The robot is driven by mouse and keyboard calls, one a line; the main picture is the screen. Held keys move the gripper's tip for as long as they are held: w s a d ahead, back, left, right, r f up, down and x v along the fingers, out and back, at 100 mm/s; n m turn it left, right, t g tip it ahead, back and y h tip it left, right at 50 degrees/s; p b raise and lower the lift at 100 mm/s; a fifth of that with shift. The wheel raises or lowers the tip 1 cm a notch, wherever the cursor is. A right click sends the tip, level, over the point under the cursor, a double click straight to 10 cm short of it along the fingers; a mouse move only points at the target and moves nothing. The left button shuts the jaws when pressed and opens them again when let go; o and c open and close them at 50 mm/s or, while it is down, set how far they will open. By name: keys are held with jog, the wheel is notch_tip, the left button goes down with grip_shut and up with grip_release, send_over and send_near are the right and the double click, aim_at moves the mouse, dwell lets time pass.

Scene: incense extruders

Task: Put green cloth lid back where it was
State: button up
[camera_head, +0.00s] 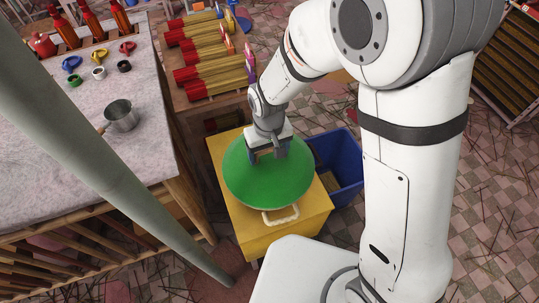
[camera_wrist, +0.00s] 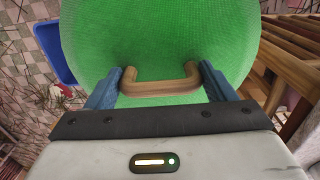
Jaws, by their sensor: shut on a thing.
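The green cloth lid (camera_head: 268,183) is a large round disc over the yellow box (camera_head: 248,232) in the head view. It fills most of the wrist view (camera_wrist: 160,45), where its wooden handle (camera_wrist: 160,88) sits between my fingers. My gripper (camera_head: 268,152) is above the lid's far half, shut on the handle, and it shows in the wrist view (camera_wrist: 160,90). The lid covers most of the box's top. A pale handle (camera_head: 281,215) shows at the box's near side. I cannot tell whether the lid rests on the box or hangs just above it.
Red and yellow incense bundles (camera_head: 215,70) lie on a wooden bench behind. Loose sticks litter the tiled floor at right.

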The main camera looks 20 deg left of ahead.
aim_at(268, 158)
jog(key=shift+f, duration=1.05)
jog(key=shift+f, duration=0.2)
jog(key=o, duration=1.3)
jog(key=shift+r, duration=0.15)
